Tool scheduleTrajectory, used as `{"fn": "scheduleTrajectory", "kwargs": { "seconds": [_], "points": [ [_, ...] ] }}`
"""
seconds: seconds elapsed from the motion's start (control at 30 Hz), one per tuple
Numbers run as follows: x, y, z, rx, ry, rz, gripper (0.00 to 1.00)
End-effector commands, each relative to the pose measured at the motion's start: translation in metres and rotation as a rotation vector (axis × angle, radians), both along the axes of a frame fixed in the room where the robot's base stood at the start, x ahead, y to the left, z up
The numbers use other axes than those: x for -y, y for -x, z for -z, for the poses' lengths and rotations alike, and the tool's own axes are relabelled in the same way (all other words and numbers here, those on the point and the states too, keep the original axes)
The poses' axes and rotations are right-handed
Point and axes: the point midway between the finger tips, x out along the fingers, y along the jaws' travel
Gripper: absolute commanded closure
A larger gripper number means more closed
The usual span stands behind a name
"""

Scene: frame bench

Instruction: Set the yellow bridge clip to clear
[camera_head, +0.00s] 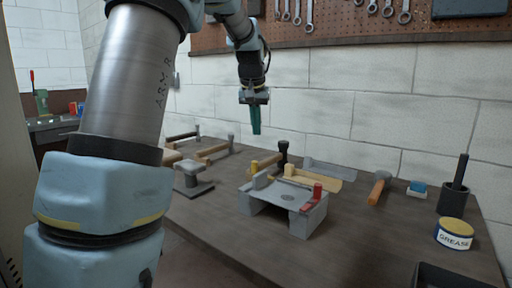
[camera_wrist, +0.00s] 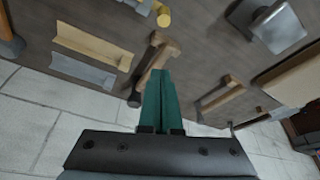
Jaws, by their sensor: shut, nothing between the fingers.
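The grey bridge-shaped block (camera_head: 286,208) stands on the bench, with an open gap under its top plate. A small yellow piece (camera_head: 255,167), probably the yellow clip, shows at its far left end beside an upright grey tab. A red clip (camera_head: 316,192) is at its right end. A yellow round-ended piece (camera_wrist: 163,17) shows at the top edge in the wrist view. My gripper (camera_head: 256,132) hangs above the far side of the bench, well apart from the bridge. Its green fingers (camera_wrist: 160,72) are shut and empty. The yellow clip's setting cannot be read.
A grey stand (camera_head: 193,188) is left of the bridge. Yellow and grey angle pieces (camera_head: 328,171) lie behind it. A hammer (camera_head: 378,188), grease tin (camera_head: 454,233) and dark cup (camera_head: 453,199) are at right. Wooden-handled tools lie at the back left. Bare bench lies right of the bridge.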

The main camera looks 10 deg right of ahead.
Motion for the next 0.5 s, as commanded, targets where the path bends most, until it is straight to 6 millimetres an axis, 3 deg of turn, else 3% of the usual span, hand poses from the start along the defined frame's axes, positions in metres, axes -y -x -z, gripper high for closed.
{"fn": "scheduleTrajectory", "kwargs": {
  "seconds": [0.17,0.5],
  "points": [
    [0.002,-0.007,0.023,-0.005,-0.003,0.000,1.00],
    [0.010,-0.028,0.088,-0.006,-0.002,0.000,1.00]
  ]
}}
